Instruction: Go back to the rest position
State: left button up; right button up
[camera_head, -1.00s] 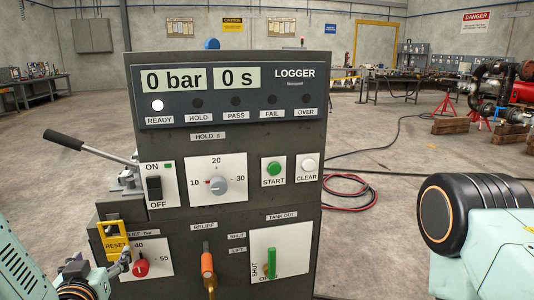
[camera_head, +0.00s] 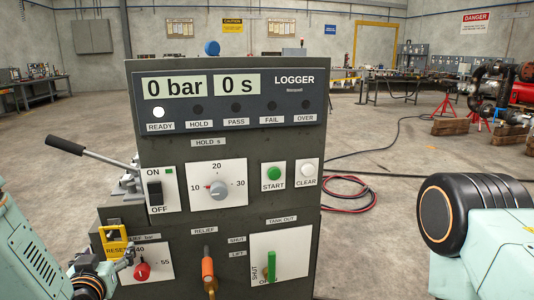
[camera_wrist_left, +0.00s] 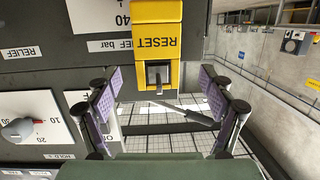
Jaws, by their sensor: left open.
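My left gripper (camera_head: 122,264) is at the lower left of the head view, in front of the grey logger panel (camera_head: 225,140) and just below the yellow RESET tag (camera_head: 116,247). In the left wrist view its purple-padded fingers (camera_wrist_left: 158,85) are spread apart with nothing between them. The RESET piece (camera_wrist_left: 156,38) appears upside down there, beyond the fingertips. I cannot tell whether a finger touches it. My right gripper is out of view; only part of my right arm shows at the right edge.
Hoses (camera_head: 347,193) lie on the floor behind right.

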pick_arm(q)
jog(key=f+p+v, duration=0.1)
jog(key=v, duration=0.6)
jog(key=shift+s+p, duration=0.3)
jog(key=shift+f, duration=0.1)
